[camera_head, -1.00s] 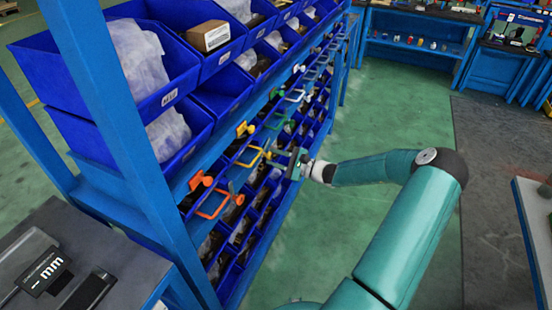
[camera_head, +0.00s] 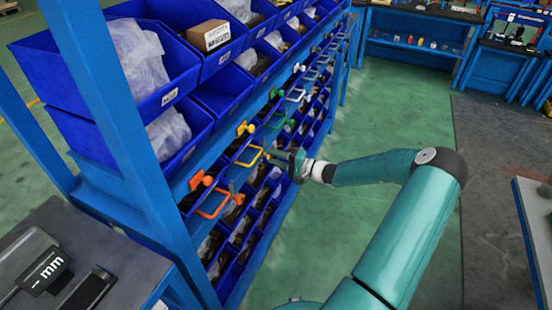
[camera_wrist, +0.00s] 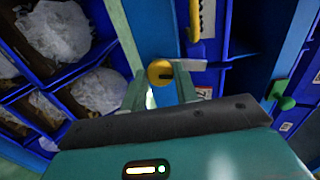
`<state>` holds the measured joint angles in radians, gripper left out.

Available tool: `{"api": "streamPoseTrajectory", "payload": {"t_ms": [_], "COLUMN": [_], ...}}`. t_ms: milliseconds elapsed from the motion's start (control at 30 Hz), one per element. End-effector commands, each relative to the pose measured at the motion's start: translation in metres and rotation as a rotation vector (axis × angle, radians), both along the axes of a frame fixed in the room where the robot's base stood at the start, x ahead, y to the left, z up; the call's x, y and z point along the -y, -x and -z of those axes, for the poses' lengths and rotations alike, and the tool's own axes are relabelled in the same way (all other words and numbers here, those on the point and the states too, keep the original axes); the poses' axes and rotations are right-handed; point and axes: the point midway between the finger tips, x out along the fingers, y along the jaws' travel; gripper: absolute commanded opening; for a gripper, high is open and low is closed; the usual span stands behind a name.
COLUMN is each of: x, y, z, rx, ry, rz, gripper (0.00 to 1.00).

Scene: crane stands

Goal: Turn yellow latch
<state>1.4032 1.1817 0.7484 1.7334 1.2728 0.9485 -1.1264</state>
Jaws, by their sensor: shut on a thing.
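The yellow latch (camera_wrist: 160,72) shows in the wrist view as a round yellow knob on the blue rack post. My gripper (camera_wrist: 160,88) has a finger on either side of it and is shut on it. In the head view the yellow latch (camera_head: 246,128) sits on the rack front above a yellow handle. There my gripper (camera_head: 275,157) reaches the rack from the right, and the contact is too small to make out.
An orange latch (camera_head: 200,180) and orange handle (camera_head: 213,206) sit nearer on the rack. A green knob (camera_wrist: 286,102) is at right in the wrist view. Blue bins (camera_head: 185,45) fill the rack. Green floor to the rack's right is clear.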

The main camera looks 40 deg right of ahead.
Motion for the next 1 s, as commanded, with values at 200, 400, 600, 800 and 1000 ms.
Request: {"api": "streamPoseTrajectory", "payload": {"t_ms": [200, 400, 600, 800, 1000], "x": [0.0008, 0.0009, 0.0009, 0.0009, 0.0006], "y": [0.0, 0.0001, 0.0, 0.0, 0.0], "z": [0.0, 0.0001, 0.0001, 0.0001, 0.0001], "rx": [0.042, 0.057, 0.058, 0.058, 0.057], "ry": [0.072, 0.097, 0.098, 0.098, 0.097], "rz": [0.002, 0.002, 0.002, 0.002, 0.001], "gripper": [0.07, 0.07, 0.07, 0.38, 0.52]}}
